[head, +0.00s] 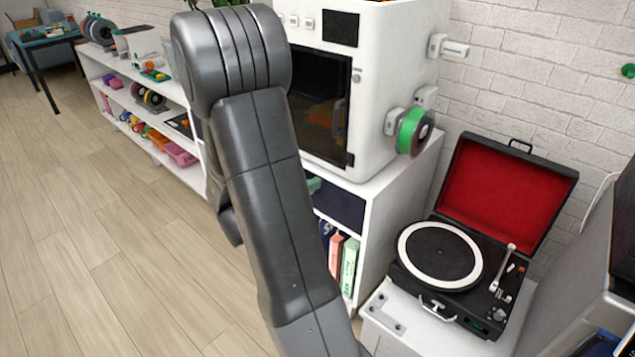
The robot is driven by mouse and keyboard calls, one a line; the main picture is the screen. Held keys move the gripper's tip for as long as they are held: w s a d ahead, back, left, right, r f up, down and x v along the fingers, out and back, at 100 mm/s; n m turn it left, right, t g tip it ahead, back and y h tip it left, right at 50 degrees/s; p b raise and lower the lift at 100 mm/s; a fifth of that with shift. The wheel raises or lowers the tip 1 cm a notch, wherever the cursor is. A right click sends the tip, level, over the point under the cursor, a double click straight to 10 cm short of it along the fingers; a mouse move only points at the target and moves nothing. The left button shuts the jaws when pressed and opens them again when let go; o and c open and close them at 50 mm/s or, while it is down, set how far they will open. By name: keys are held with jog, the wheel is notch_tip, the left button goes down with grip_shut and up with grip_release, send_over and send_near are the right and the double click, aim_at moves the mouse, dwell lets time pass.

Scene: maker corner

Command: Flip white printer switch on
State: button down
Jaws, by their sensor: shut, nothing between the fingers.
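The white printer (385,75) is a boxy cabinet at the upper middle of the head view. It has a dark front window (318,105), a small dark screen (340,28) and several small light controls (294,20) along its upper front. White fittings (450,47) and a green spool (411,131) are on its right side. My grey arm crosses in front and hides the printer's left part. I cannot tell which part is the power switch or how it is set. My gripper is not in view.
The printer stands on a white shelf unit (400,195) holding books. An open record player (440,255) with a red-lined lid sits on a white cabinet (395,320) at lower right. A long low shelf (130,105) with spools and bins runs along the left. The wooden floor (100,230) is clear.

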aim_at(349, 165)
jog(key=b+x, duration=0.1)
jog(key=x, duration=1.1)
jog(key=shift+w+d+f+t+b, duration=0.15)
jog(key=shift+f+t+b, duration=0.15)
jog(key=shift+b, duration=0.15)
jog(key=shift+r, duration=0.25)
